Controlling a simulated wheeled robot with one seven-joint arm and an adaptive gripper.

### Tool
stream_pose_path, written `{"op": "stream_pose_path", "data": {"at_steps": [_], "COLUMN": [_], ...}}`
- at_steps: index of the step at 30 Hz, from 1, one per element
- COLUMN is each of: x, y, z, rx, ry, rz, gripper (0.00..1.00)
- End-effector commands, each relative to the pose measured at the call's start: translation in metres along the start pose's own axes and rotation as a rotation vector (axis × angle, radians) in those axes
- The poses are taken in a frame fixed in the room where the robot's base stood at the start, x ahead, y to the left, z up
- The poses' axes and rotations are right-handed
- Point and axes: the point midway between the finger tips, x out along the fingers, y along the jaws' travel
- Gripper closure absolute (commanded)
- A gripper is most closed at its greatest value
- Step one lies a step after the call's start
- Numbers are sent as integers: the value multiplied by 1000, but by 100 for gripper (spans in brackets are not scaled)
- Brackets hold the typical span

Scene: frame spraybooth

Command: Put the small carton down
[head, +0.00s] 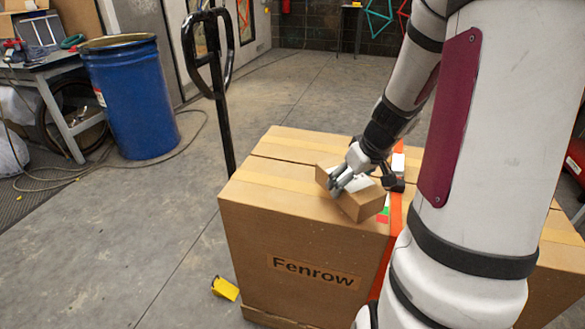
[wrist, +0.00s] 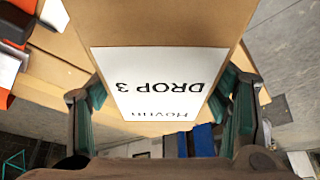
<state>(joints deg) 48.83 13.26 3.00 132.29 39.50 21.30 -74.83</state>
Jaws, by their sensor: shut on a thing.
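The small carton (head: 362,206) is brown with a white label on its upper face. In the head view it is over the top of a large brown box marked "Fenrow" (head: 315,272), near that box's front edge. I cannot tell whether the two touch. My gripper (head: 363,181) comes down on the carton from above, its fingers on opposite sides, shut on it. In the wrist view the carton (wrist: 160,22) fills the middle, its label reading "DROP 3" upside down, between the two green-padded fingers (wrist: 165,112). The carton's underside is hidden.
An orange strap (head: 394,225) runs over the large box to the right of the carton. A black pallet-truck handle (head: 213,75) stands behind the box. A blue drum (head: 130,100) and a workbench are at left. A yellow object (head: 225,288) lies on the floor, otherwise open at left.

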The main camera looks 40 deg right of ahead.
Motion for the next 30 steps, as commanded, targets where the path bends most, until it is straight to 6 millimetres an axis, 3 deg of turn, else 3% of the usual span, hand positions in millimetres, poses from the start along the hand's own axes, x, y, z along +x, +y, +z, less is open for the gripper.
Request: {"op": "stream_pose_path", "data": {"at_steps": [5,8,24,30], "x": [-3,1,56,66], "y": [6,3,-34,-39], "z": [3,-6,-109,-128], "rx": [4,1,0,6], "ry": [1,0,0,1], "rz": [4,1,3,4], "gripper": [75,75,75,75]}}
